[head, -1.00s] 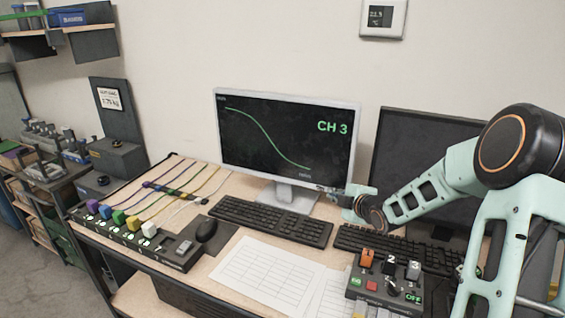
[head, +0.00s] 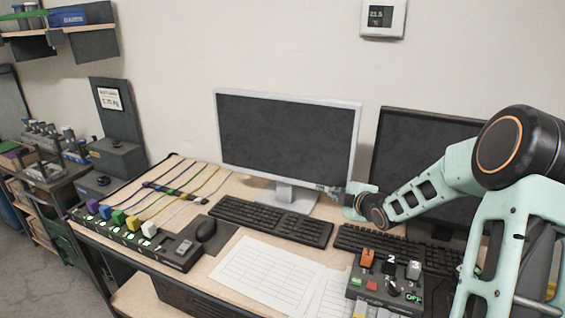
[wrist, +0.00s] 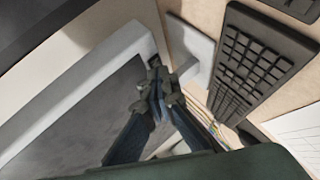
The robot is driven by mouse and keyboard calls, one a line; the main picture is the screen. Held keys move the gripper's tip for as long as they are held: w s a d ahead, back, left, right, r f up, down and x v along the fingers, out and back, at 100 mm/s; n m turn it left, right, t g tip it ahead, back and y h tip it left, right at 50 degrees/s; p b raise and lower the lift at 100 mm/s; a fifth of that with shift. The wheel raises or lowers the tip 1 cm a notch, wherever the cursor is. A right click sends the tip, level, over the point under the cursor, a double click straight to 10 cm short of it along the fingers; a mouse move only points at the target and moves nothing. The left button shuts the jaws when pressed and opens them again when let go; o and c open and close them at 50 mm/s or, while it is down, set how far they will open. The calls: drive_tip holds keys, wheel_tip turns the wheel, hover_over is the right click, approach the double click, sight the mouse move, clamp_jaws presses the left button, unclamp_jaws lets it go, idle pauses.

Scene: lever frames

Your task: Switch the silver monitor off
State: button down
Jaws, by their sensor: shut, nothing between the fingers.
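The silver monitor (head: 287,139) stands on the desk in the head view, and its screen is dark and blank. In the wrist view its silver frame (wrist: 70,84) runs diagonally, with the dark screen below it. My gripper (head: 340,191) is at the monitor's lower right corner. In the wrist view my gripper (wrist: 157,84) is shut and empty, with its fingertips at the frame's corner. The fingertips hide that part of the frame, so I cannot tell whether they touch it. No separate button shows clearly.
A black monitor (head: 425,150) stands to the right behind my arm. Keyboards (head: 270,222) lie in front of both monitors. A control box (head: 385,283) with coloured switches stands at the front right. Paper sheets (head: 265,272) and a mouse (head: 206,230) lie in front.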

drive_tip(key=shift+s+f, duration=0.1)
drive_tip(key=shift+s+b, duration=0.25)
drive_tip(key=shift+b, duration=0.1)
drive_tip(key=shift+a, duration=0.1)
drive_tip(key=s+b, duration=0.1)
drive_tip(key=s+a+b, duration=0.1)
drive_tip(key=s, duration=0.1)
drive_tip(key=s+a+b, duration=0.1)
drive_tip(key=s, duration=0.1)
drive_tip(key=shift+s+a, duration=0.15)
drive_tip(key=shift+s, duration=0.1)
